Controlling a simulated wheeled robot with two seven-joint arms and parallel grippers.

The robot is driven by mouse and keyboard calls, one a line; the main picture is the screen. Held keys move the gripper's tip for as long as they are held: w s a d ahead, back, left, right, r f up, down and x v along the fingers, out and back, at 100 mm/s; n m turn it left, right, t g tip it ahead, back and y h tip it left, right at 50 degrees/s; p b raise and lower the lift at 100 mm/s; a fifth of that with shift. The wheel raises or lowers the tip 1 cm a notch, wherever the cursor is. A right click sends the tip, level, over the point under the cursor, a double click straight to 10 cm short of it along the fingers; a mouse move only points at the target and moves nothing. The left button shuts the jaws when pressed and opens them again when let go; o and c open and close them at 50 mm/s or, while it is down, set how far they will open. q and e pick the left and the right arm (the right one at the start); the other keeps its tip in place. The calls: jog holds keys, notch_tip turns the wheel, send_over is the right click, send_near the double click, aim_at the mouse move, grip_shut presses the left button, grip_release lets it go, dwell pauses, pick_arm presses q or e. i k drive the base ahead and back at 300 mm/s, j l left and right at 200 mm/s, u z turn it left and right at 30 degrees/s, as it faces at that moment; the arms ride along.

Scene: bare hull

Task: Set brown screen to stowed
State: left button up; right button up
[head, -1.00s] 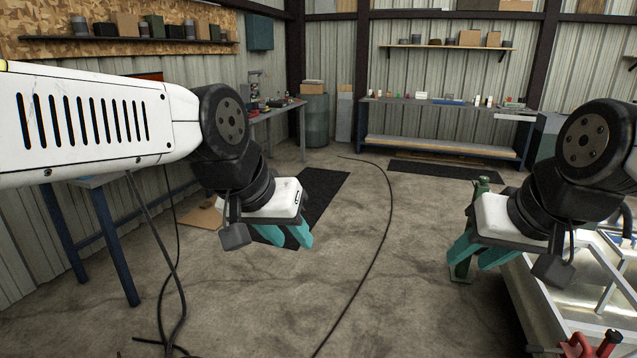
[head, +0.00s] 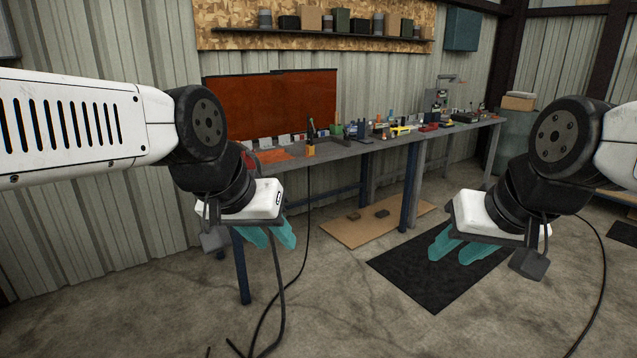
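The brown screen (head: 283,106) is a reddish-brown, upright flat panel at the back of the workbench, against the corrugated wall. Its lower left part is partly hidden by my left arm. My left gripper (head: 270,236) has two teal fingers pointing down, spread apart and empty, in front of the bench's near end. My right gripper (head: 456,248) also has its teal fingers spread apart and empty, over the floor and black mat to the right. Neither gripper touches the screen.
The workbench (head: 345,153) carries tools and small items. A shelf with boxes (head: 330,33) hangs above. A cardboard sheet (head: 375,222) and a black mat (head: 440,283) lie on the floor. Dark cables (head: 281,290) hang and run near the bench's front left leg.

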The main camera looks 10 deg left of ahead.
aim_at(253, 105)
jog(key=i+j+u, duration=0.15)
jog(key=i+u, duration=0.25)
jog(key=i, duration=0.2)
jog(key=i+l+u, duration=0.1)
jog(key=i+u, duration=0.3)
jog(key=i, duration=0.75)
jog(key=i+l+u, duration=0.15)
jog(key=i, duration=0.95)
jog(key=i+l+u, duration=0.1)
jog(key=i+u, duration=0.15)
jog(key=i+l+u, duration=0.2)
jog(key=i, duration=0.2)
